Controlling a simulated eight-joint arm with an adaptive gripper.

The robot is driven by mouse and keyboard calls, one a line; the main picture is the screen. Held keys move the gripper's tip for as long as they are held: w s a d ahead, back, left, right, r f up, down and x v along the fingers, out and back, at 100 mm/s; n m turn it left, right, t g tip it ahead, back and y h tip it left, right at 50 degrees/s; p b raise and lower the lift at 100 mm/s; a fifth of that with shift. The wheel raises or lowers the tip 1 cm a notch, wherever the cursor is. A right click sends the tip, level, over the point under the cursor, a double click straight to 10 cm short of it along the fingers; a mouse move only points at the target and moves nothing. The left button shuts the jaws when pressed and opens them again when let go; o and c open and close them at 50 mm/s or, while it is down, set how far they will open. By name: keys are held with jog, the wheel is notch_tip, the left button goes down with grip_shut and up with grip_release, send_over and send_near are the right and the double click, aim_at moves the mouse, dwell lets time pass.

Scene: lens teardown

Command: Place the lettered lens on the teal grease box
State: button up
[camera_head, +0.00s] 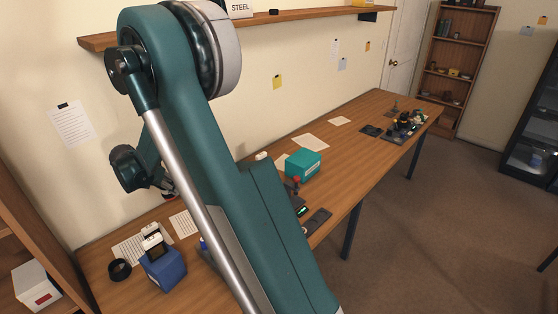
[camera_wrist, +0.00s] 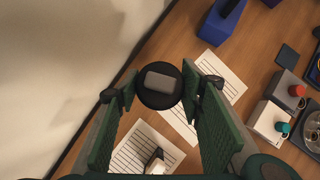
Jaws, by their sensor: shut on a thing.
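In the wrist view my gripper (camera_wrist: 160,88) has its two green fingers closed on a dark round lens (camera_wrist: 160,98). The lens has a grey rectangular patch on its face, and I cannot read any letters on it. It is held above the table over some printed sheets. The teal box (camera_head: 304,164) stands on the long wooden table in the head view, right of my arm, and its visible top looks clear. In the head view my arm hides most of the gripper, and I cannot make out the lens there.
A blue box (camera_head: 163,271) with a white-and-black object on top stands on the near table, beside a black ring (camera_head: 119,270). Small parts lie near the teal box. A cluster of dark gear (camera_head: 405,124) sits at the far end. A wall shelf (camera_head: 290,20) runs above.

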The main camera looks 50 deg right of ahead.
notch_tip(320, 180, up, 15)
jog(key=s+d+m+g+h+p, duration=0.1)
jog(key=s+d+m+p, duration=0.15)
jog(key=d, duration=1.45)
jog(key=s+d+m+g+p, duration=0.1)
jog(key=s+d+m+p, duration=0.15)
jog(key=d, duration=1.55)
jog(key=s+d+m+g+p, duration=0.1)
jog(key=s+d, duration=0.5)
jog(key=d, duration=0.3)
jog(key=s+d+m+g+p, duration=0.1)
jog(key=s+d, duration=0.4)
jog(key=d, duration=0.4)
jog(key=s+d+m+p, duration=0.1)
jog(key=s+d+p, duration=0.1)
jog(key=s+d, duration=0.55)
jog(key=shift+w+d+f, duration=0.25)
jog(key=shift+f, duration=0.55)
jog(key=shift+w+d+f, duration=0.25)
jog(key=shift+f, duration=0.6)
jog(key=shift+w+d+f, duration=0.25)
jog(key=shift+f, duration=0.55)
jog(key=shift+f+b, duration=0.3)
jog(key=shift+f, duration=2.8)
